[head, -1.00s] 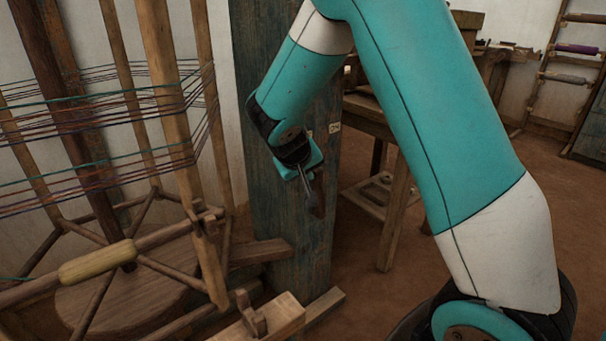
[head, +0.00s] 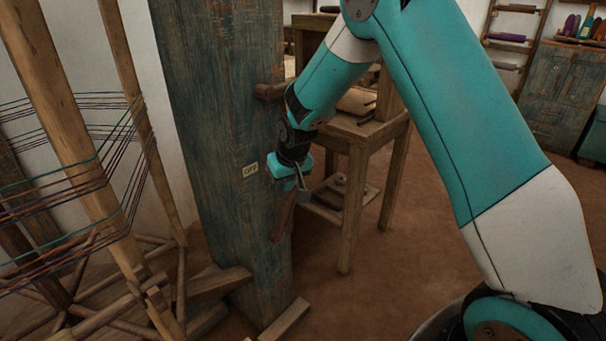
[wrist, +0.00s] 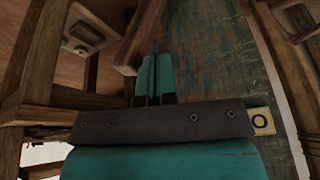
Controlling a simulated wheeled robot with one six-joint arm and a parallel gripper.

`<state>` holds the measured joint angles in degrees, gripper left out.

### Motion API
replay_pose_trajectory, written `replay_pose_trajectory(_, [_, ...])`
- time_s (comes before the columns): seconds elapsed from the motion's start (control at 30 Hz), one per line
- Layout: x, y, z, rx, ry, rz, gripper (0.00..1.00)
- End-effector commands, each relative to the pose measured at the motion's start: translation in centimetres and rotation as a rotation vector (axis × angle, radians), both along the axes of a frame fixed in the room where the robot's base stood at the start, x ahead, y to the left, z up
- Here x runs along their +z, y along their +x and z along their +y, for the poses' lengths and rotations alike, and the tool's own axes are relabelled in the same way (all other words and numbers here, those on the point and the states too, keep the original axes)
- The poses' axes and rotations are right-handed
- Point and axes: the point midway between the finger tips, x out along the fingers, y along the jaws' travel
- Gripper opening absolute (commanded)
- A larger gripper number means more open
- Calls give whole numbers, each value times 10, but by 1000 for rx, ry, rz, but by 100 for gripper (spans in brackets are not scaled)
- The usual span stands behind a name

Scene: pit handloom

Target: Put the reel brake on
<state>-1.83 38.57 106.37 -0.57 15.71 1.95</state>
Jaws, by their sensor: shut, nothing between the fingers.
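The blue-green weathered wooden post (head: 215,120) stands upright beside the reel (head: 75,175), which is wound with several coloured threads. A small pale label reading OFF (head: 250,169) is on the post; part of it shows in the wrist view (wrist: 262,121). A reddish-brown wooden lever (head: 281,220) hangs at the post's right side, its upper part hidden by my gripper (head: 303,193). My gripper is shut and empty, pointing down at the lever. In the wrist view the shut fingers (wrist: 155,80) lie beside a brown wooden bar (wrist: 142,38), probably the lever; contact cannot be told.
A brown peg (head: 268,91) sticks out of the post above my gripper. A wooden table (head: 365,130) stands close behind, to the right. Wooden beams (head: 285,320) lie at the post's foot.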

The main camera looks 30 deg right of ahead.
Motion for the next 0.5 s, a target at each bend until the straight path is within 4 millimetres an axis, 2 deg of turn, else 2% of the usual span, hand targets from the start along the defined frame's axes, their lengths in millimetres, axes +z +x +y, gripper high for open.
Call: replay_pose_trajectory(0.5, [-4,11,-10,15,-11,-4,0])
